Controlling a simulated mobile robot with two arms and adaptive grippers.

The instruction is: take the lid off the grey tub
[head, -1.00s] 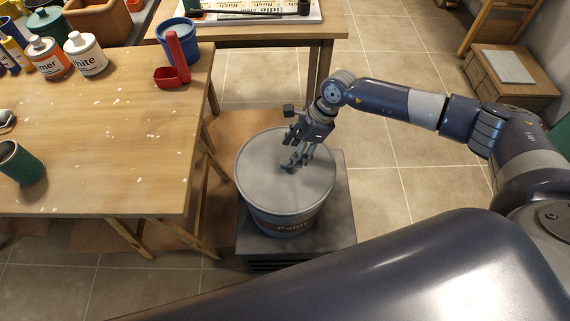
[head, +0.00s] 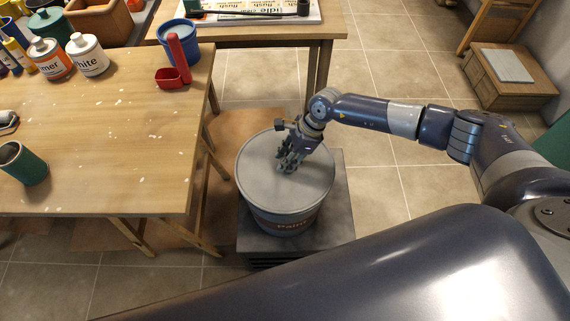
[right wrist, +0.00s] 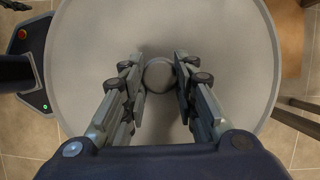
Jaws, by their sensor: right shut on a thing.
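The grey tub (head: 283,222) stands upright on a dark square platform, with the word "Paint" on its side. Its round grey lid (head: 262,182) lies on top, and it fills much of the right wrist view (right wrist: 220,35). A round knob (right wrist: 159,74) sits at the lid's middle. My right gripper (head: 287,168) is over the lid's middle, shut on the knob, with one finger on each side of it in the right wrist view (right wrist: 161,78). In the head view my fingers hide the knob.
A wooden table (head: 110,150) stands left of the tub, holding a red scoop (head: 172,75), a blue bucket (head: 180,38), a green cup (head: 22,163) and several paint containers. A low wooden cabinet (head: 510,85) is at the far right. Tiled floor (head: 385,190) is clear right of the platform.

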